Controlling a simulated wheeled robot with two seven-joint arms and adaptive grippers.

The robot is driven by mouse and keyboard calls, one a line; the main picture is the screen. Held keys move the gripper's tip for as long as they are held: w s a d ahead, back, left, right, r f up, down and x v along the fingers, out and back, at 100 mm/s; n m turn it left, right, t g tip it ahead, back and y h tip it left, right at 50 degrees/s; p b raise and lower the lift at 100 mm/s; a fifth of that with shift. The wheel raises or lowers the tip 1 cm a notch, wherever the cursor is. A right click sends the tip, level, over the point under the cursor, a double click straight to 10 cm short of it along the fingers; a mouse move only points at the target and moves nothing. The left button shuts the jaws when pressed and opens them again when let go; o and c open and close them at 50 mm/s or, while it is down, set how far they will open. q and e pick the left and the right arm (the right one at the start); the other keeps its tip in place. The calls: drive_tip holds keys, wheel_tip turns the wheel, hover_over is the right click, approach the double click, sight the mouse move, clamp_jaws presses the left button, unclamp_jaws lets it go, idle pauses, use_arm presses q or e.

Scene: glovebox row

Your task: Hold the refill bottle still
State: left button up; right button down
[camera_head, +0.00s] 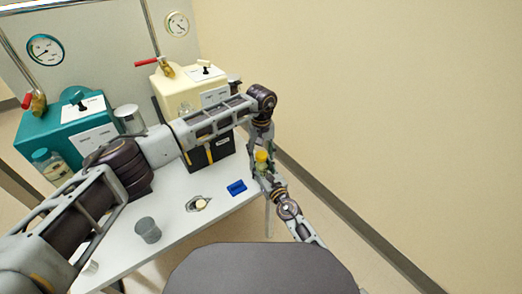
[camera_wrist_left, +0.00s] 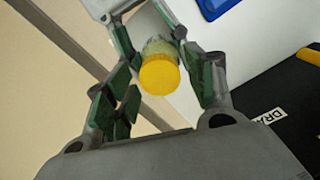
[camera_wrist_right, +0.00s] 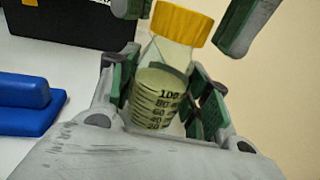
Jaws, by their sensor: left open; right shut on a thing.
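The refill bottle, clear with a scale, pale liquid and a yellow cap, is upright-looking beyond the table's right edge in the head view (camera_head: 262,157). In the right wrist view the bottle (camera_wrist_right: 157,96) stands between the fingers of my right gripper (camera_wrist_right: 165,98), which is shut on its body. My left gripper (camera_wrist_left: 160,85) is open, its fingers on both sides of the yellow cap (camera_wrist_left: 159,75) with a gap visible on the left. Its fingertips also show beside the cap at the top of the right wrist view. The arms partly hide the bottle in the head view.
On the white table (camera_head: 185,240) are a blue block (camera_head: 237,187), a grey cup (camera_head: 148,230) and a small fixture (camera_head: 198,204). A black box (camera_head: 215,151), a cream unit (camera_head: 180,88) and a teal unit (camera_head: 55,125) stand behind. A wall is at right.

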use_arm(q)
drive_tip(key=shift+c, duration=0.5)
drive_tip(key=c, duration=1)
drive_tip(key=shift+n, duration=0.3)
